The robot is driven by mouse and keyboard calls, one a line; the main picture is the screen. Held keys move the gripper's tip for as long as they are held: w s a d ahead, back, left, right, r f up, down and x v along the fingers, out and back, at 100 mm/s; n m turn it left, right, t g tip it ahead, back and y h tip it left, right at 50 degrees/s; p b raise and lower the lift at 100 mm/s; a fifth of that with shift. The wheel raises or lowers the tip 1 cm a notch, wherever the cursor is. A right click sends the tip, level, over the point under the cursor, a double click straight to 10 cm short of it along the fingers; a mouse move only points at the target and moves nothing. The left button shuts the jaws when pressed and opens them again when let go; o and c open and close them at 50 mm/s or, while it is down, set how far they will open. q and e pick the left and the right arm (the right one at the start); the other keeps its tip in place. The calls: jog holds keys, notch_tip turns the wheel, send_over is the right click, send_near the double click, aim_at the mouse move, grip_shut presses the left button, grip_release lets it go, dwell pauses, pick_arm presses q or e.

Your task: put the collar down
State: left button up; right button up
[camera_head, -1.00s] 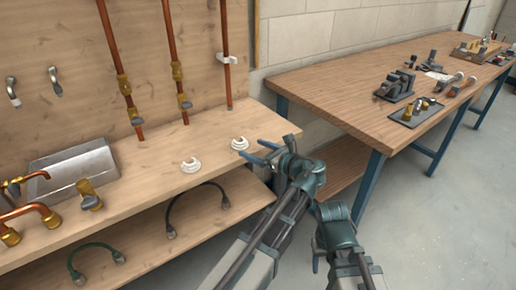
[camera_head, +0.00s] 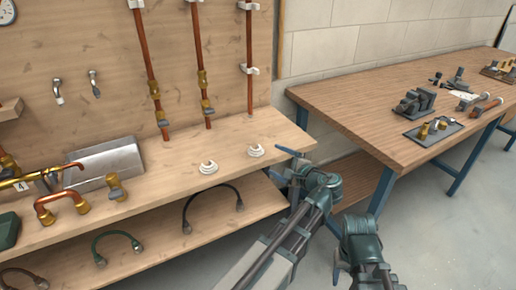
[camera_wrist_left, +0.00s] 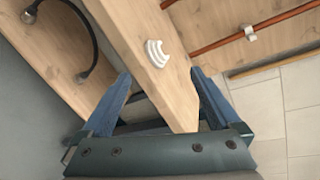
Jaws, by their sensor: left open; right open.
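Two white, stepped, partly ring-shaped collars rest on the wooden bench top: one collar (camera_head: 209,167) to the left, the other collar (camera_head: 256,151) nearer the bench's right end. My left gripper (camera_head: 279,165) is open and empty just off the right end of the bench, to the right of the nearer collar and apart from it. In the left wrist view one collar (camera_wrist_left: 156,54) lies on the board, beyond the spread blue fingers (camera_wrist_left: 162,82). My right gripper (camera_head: 337,268) hangs low over the floor, with nothing visible in it; its fingers are mostly hidden.
Copper pipes (camera_head: 203,80) with brass valves run up the back panel. A metal tray (camera_head: 110,160), a brass valve (camera_head: 115,187) and a copper elbow (camera_head: 60,203) are at the left. Dark hoses (camera_head: 212,188) lie on the lower shelf. A second table (camera_head: 350,100) stands right.

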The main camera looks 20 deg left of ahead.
pick_arm(q)
jog(key=shift+w+a+f+n+t+h+p, duration=0.15)
jog(key=shift+w+a+n+h+p, duration=0.5)
jog(key=shift+n, duration=2.9)
jog(key=shift+w+a+f+n+t+h+b, duration=0.2)
jog(key=shift+w+a+n, duration=0.5)
jog(key=shift+a+n, duration=1.85)
jog(key=shift+w+a+n+t+h+p, duration=0.15)
jog(key=shift+w+n+h+p, duration=0.4)
jog(key=shift+n, duration=3.95)
jog(key=shift+w, duration=0.2)
jog(key=b+x, duration=0.1)
jog(key=x, duration=0.1)
jog(key=b+x, duration=0.1)
jog(key=x, duration=0.1)
jog(key=shift+s+a+f, duration=0.2)
jog(key=shift+a, duration=0.15)
jog(key=shift+w+a+f, duration=0.1)
jog(key=shift+w+a, duration=0.15)
jog(key=shift+a, duration=0.05)
jog(key=shift+c, duration=0.3)
